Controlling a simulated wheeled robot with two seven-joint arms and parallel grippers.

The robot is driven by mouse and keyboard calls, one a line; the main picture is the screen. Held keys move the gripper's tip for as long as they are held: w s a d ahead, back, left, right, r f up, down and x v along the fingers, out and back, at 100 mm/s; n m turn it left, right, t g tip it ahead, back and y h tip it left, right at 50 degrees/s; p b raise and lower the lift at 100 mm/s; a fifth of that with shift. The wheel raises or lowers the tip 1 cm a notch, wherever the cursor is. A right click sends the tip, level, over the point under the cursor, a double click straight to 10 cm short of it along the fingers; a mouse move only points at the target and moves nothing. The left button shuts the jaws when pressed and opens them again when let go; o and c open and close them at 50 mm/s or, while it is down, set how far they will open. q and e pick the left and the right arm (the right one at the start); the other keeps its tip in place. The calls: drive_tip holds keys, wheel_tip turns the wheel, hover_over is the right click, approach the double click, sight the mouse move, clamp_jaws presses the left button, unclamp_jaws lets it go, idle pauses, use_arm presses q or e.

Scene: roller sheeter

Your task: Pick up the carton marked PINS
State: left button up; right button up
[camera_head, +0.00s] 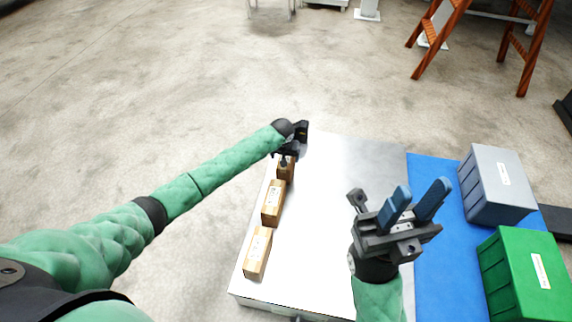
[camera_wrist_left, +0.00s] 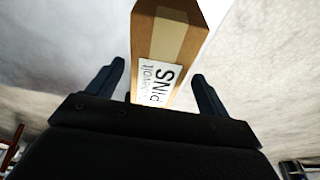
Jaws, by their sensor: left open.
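The carton marked PINS (camera_wrist_left: 168,45) is a brown box with a tape strip and a white label. In the left wrist view it lies between the two spread fingers of my left gripper (camera_wrist_left: 158,76), with a gap on each side; no contact shows. In the head view my left gripper (camera_head: 288,158) is over the farthest of the cartons (camera_head: 286,172) along the table's left side and partly hides it. My right gripper (camera_head: 416,203) is open and empty above the right part of the table.
Two more brown cartons, a middle one (camera_head: 273,204) and a near one (camera_head: 257,252), stand in line on the white table (camera_head: 335,165). On the blue surface (camera_head: 432,175) at right stand a grey bin (camera_head: 497,185) and a green bin (camera_head: 525,275). The table's middle is clear.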

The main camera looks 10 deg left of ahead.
use_arm(q)
drive_tip(key=b+x, duration=0.2)
drive_tip(key=x, duration=0.3)
drive_tip(key=shift+w+d, duration=0.15)
drive_tip(key=shift+d, duration=0.05)
drive_tip(key=shift+r, duration=0.1)
drive_tip(key=c, duration=1.4)
